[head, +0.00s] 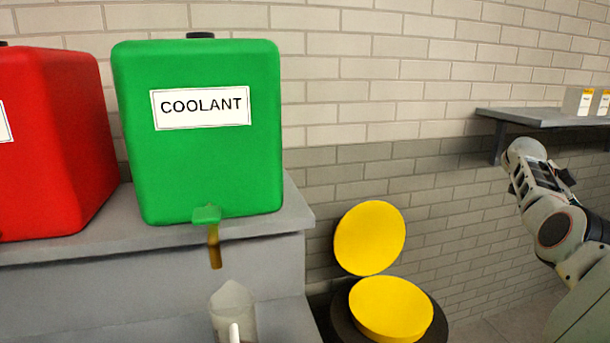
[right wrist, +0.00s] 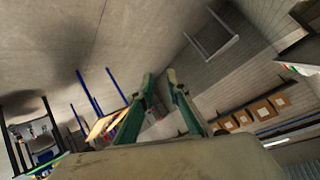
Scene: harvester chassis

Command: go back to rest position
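My right arm (head: 555,220) is raised at the right edge of the head view, below the wall shelf and away from the tanks. In the right wrist view, the fingers of my right gripper (right wrist: 160,78) stand apart with nothing visible between them. My left gripper is in neither view.
A green coolant tank (head: 200,165) with a tap stands on a grey ledge (head: 285,215), beside a red tank (head: 55,150). A clear jug (head: 232,305) stands below the tap. A yellow-lidded bin (head: 390,308) has its lid up. A wall shelf (head: 540,118) holds small boxes (head: 578,101).

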